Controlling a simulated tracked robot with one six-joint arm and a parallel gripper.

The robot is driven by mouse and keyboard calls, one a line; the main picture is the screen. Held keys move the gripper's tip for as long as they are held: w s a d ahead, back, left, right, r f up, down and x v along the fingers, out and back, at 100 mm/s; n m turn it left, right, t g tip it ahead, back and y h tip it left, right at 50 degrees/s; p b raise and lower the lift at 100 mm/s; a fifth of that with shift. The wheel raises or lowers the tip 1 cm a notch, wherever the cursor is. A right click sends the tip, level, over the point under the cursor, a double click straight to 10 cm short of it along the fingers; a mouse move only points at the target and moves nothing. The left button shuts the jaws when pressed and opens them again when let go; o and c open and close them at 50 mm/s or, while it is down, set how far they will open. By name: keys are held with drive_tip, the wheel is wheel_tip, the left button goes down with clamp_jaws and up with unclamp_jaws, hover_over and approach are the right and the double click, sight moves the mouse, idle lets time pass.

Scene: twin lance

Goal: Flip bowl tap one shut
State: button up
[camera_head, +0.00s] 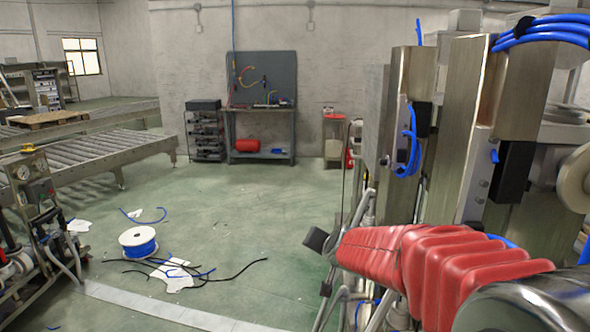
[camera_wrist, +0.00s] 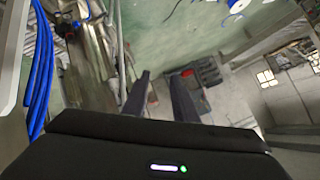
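In the wrist view my gripper (camera_wrist: 159,76) shows two dark fingers standing apart, with nothing held between them. I cannot clearly pick out bowl tap one in either view. Metal pipework (camera_wrist: 92,50) runs up the left of the wrist view, beside the left finger and apart from it as far as I can tell. In the head view, steel pipes (camera_head: 364,208) stand behind a red ribbed sleeve (camera_head: 430,265), which hides their lower part. A small dark block (camera_head: 316,239) sits at the sleeve's left end; I cannot tell what it is.
Tall steel columns (camera_head: 461,130) with blue hoses (camera_head: 411,145) crowd the right. A cable reel (camera_head: 138,242) and loose dark cables lie on the green floor. A wheeled unit with a gauge (camera_head: 23,173) stands at left, before a roller conveyor (camera_head: 85,155). The middle floor is open.

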drive_tip(key=s+d+n+g+h, duration=0.1)
drive_tip(key=s+d, duration=0.3)
drive_tip(key=s, duration=1.4)
drive_tip(key=s+d+n+g, duration=0.4)
drive_tip(key=s, duration=1.5)
drive_tip(key=shift+d+h, duration=0.4)
